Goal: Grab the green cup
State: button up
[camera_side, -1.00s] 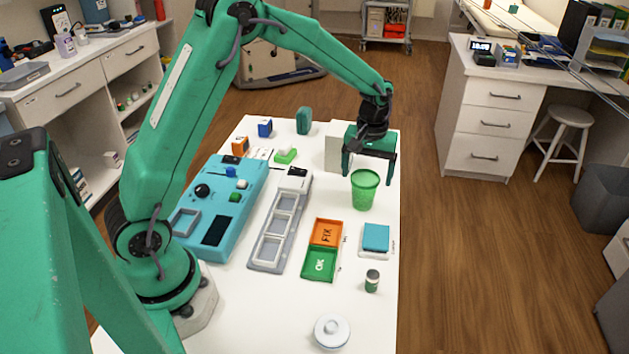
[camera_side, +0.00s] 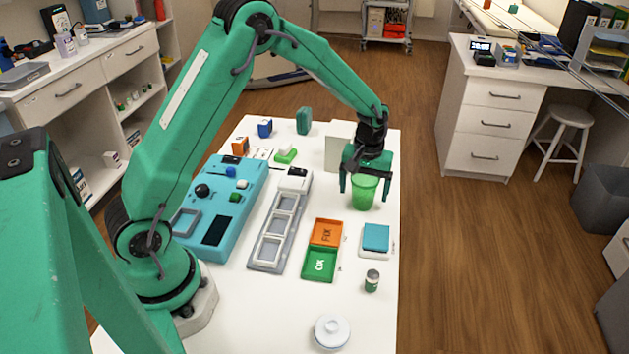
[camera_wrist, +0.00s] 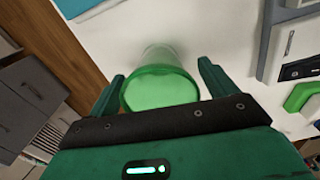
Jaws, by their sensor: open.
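The green cup (camera_side: 363,195) stands upright on the white table, near its right edge. My gripper (camera_side: 364,187) is open above and around the cup's upper part, with one finger to each side. In the wrist view the cup (camera_wrist: 160,90) shows its rim and green inside between the two fingertips of my gripper (camera_wrist: 161,70). A gap shows between the cup and the right finger; the left finger is close to the rim, and I cannot tell whether it touches. The gripper body hides the near part of the cup in the wrist view.
Orange and green trays (camera_side: 326,233) and a teal block on a white pad (camera_side: 376,237) lie nearer the camera. A small jar (camera_side: 372,281) and a white lid (camera_side: 332,332) stand further forward. A pale upright block (camera_side: 338,150) is behind the gripper. The blue panel (camera_side: 220,205) is to the left.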

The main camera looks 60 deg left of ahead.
jog(key=c, duration=1)
jog(key=shift+r, duration=0.15)
jog(key=shift+r, duration=0.55)
jog(key=s+d+r, duration=0.5)
jog(key=d+r, duration=0.4)
jog(key=d, duration=0.1)
jog(key=shift+s+d+r, duration=0.15)
jog(key=shift+s+r, duration=0.15)
jog(key=shift+r, duration=0.05)
